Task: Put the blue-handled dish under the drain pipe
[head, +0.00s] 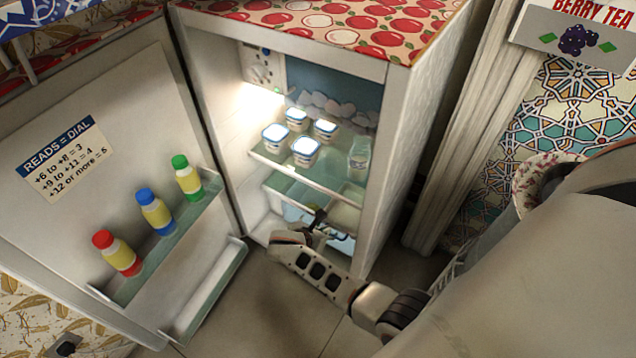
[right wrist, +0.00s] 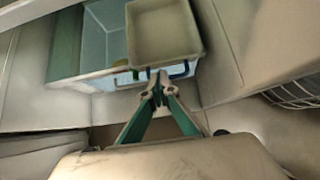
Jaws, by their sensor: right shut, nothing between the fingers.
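A shallow pale square dish (right wrist: 166,32) sits over the right part of a light blue bin (right wrist: 108,38) in the lower fridge in the right wrist view. A dark blue handle-like bar (right wrist: 181,71) shows at its near edge; I cannot tell whether it belongs to the dish or the bin. The pale dish also shows in the head view (head: 345,217). My right gripper (right wrist: 158,78) is shut and empty, its tips just in front of that near edge. In the head view it reaches into the lower fridge (head: 317,219). I cannot make out a drain pipe. My left gripper is out of view.
The fridge door (head: 85,130) stands open at left, with red, blue and green-capped bottles (head: 155,211) on its shelf. Several white tubs (head: 305,151) stand on the glass shelf (head: 310,172) above my gripper. The fridge's right wall (head: 408,150) is close to my arm.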

